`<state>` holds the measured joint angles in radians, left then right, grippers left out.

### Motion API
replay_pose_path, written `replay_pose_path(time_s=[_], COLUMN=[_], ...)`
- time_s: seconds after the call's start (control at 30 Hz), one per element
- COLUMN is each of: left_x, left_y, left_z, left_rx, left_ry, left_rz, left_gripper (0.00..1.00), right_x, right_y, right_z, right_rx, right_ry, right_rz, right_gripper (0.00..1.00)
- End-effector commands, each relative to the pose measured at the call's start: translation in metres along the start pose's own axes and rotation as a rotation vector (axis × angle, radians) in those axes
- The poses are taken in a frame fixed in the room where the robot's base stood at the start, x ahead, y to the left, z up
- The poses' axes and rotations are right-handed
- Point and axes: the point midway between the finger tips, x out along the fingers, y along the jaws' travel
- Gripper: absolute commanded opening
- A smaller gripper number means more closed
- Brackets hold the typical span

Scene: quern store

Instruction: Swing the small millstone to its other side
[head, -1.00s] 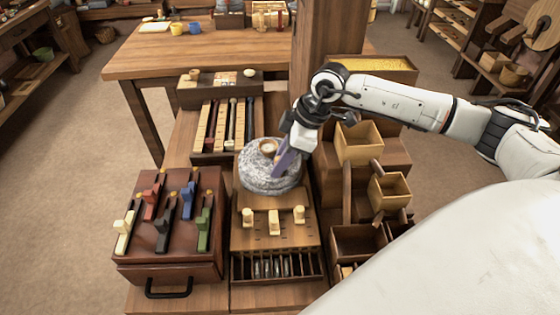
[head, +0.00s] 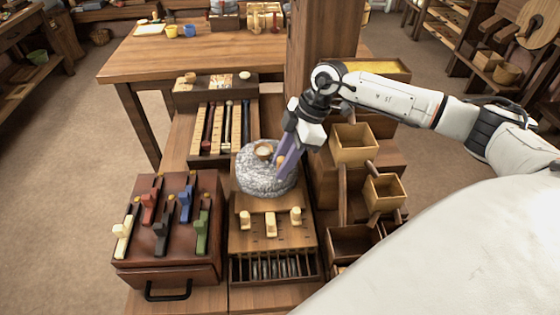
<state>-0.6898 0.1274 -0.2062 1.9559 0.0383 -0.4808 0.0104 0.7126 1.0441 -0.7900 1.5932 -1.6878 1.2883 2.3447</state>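The small millstone (head: 258,184) is a round, speckled grey stone on the wooden bench in the middle of the head view. A small wooden cup-like piece (head: 264,150) with pale content sits at its top. A small tan knob (head: 281,160) shows at the stone's right side, beside the purple fingers. My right gripper (head: 284,169) reaches down from the upper right, its fingers at that side of the stone. The fingers overlap, so I cannot tell whether they are closed on the knob. My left gripper is not in view.
A reddish box with coloured levers (head: 168,225) stands at left. A board with pale pegs (head: 270,225) lies in front of the stone, a slatted rack (head: 222,128) behind. Open wooden bins (head: 354,144) and a thick post (head: 322,40) stand close on the right.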

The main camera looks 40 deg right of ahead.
Motion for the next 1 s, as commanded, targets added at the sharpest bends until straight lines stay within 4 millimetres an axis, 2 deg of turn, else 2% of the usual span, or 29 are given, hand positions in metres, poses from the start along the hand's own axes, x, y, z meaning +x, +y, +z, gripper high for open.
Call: replay_pose_path(time_s=[0.3, 0.43, 0.8, 1.0], left_x=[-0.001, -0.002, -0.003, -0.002], left_y=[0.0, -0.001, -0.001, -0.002], left_z=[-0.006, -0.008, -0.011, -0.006], left_rx=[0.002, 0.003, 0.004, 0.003], left_ry=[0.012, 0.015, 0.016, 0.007], left_rz=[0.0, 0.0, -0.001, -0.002], left_gripper=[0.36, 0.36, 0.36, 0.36], right_x=[0.0, -0.006, -0.068, -0.089], right_y=[0.0, 0.001, 0.001, 0.001], right_z=[-0.001, -0.004, -0.029, -0.038], right_rx=[0.0, 0.0, -0.002, 0.0], right_ry=[-0.001, 0.0, 0.0, 0.0], right_rz=[-0.001, 0.0, 0.002, 0.0], right_gripper=[0.38, 0.38, 0.38, 0.38])
